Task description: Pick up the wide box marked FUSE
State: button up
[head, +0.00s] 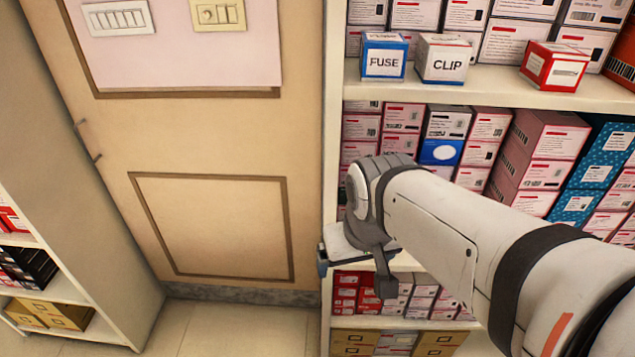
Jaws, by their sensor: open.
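A blue box with a white label reading FUSE (385,58) stands on the upper shelf, at its left end near the front edge. It looks roughly cube-shaped rather than clearly wide, and its front faces me. Just right of it stands a white box marked CLIP (443,60), with a small gap between them. My gripper (350,252) is well below the FUSE box, in front of the lower shelves by the left shelf post. It is open, and nothing shows held in it. My own arm hides part of it.
A red box (554,67) stands further right on the upper shelf (480,90). Stacked cartons fill the space behind and the shelves below. The shelf's left post (333,130) borders a panelled wall (215,130). Another shelf unit (60,200) stands at left, with free floor between.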

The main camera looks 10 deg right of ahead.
aim_at(383, 56)
jog(key=u, duration=1.9)
jog(key=k, duration=0.7)
jog(key=z, duration=1.4)
jog(key=i, duration=0.45)
jog(key=u, duration=0.1)
